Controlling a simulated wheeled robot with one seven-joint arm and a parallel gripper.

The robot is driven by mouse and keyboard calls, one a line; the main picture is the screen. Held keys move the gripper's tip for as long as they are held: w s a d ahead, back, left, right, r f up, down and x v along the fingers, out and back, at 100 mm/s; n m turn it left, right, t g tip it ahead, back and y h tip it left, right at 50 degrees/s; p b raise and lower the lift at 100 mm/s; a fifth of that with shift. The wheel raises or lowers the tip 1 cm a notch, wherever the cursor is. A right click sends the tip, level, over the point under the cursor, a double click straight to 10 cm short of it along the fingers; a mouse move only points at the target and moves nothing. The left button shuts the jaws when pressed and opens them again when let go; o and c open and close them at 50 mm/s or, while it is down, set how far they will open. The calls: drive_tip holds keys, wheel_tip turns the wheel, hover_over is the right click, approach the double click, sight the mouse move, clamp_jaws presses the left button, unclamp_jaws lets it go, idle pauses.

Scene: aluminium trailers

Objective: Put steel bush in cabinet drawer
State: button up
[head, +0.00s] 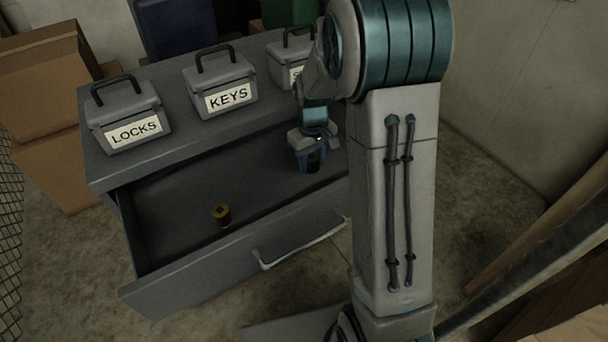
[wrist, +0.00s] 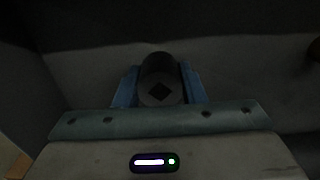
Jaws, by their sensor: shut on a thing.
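The steel bush (wrist: 159,78) is a dark grey cylinder with a diamond-shaped mark or hole in its end face. My gripper (wrist: 158,88) is shut on it, with a blue finger on each side. In the head view my gripper (head: 309,162) points down inside the right part of the open cabinet drawer (head: 180,275). The bush is hard to make out there. I cannot tell whether it touches the drawer floor.
A brass-coloured cylindrical piece (head: 221,214) stands in the drawer, left of my gripper. Boxes labelled LOCKS (head: 130,118) and KEYS (head: 222,88), and a partly hidden third (head: 288,62), stand on the cabinet top. Cardboard boxes (head: 45,75) are at the left.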

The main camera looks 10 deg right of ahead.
sight(306, 181)
drive_tip(key=shift+w+a+f, duration=0.15)
drive_tip(key=shift+a+f, duration=0.3)
drive_tip(key=shift+a, duration=0.2)
drive_tip(key=shift+f+b, duration=0.6)
drive_tip(key=shift+f, duration=1.35)
drive_tip(key=shift+f, duration=0.15)
drive_tip(key=o, duration=1.2)
drive_tip(key=shift+c, duration=0.2)
